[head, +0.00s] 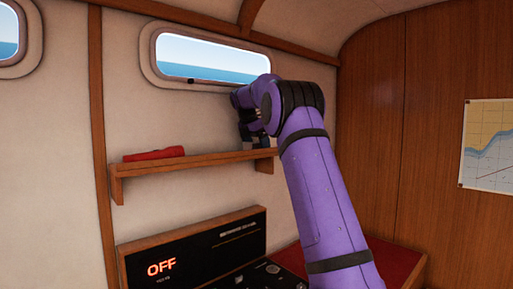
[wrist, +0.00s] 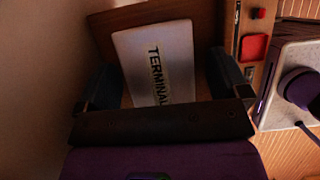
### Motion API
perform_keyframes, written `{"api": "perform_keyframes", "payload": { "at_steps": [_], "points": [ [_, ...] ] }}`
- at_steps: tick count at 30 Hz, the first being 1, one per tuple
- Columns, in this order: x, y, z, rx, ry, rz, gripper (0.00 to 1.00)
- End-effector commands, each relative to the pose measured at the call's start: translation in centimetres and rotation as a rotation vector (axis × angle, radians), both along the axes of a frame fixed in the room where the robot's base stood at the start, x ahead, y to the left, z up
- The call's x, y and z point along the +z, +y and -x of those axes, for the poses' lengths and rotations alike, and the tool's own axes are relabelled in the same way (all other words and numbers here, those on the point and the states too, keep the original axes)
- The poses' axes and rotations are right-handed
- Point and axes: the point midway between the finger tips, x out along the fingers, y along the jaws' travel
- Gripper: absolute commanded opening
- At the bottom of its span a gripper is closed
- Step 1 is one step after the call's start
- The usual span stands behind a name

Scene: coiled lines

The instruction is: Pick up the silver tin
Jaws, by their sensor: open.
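In the wrist view, a pale silver-grey, flat rectangular tin (wrist: 150,45) with a label reading "TERMINAL" lies on a brown wooden surface. My gripper (wrist: 164,65) is open, with one dark finger to the left of the tin and the other to its right. A gap shows on each side, wider on the right. The near end of the tin is hidden behind my gripper's dark bar. In the head view, my gripper (head: 252,136) is at the right end of the wall shelf (head: 200,161), partly behind my purple arm. I cannot make out the tin there.
The wall rises close behind the shelf, with a window (head: 210,57) above. A black panel reading "OFF" (head: 195,255) is below. A chart (head: 489,145) hangs at right.

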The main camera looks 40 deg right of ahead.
Motion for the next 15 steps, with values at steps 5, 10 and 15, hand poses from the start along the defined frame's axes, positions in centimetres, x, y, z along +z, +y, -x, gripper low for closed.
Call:
{"api": "perform_keyframes", "payload": {
  "at_steps": [5, 10, 15],
  "points": [
    [-0.09, 0.01, 0.0, 0.0, 0.0, 0.0, 0.94],
    [-0.28, 0.0, 0.01, 0.0, 0.0, 0.0, 0.94],
    [-0.27, 0.01, 0.0, 0.0, 0.0, 0.0, 0.55]
  ]
}}
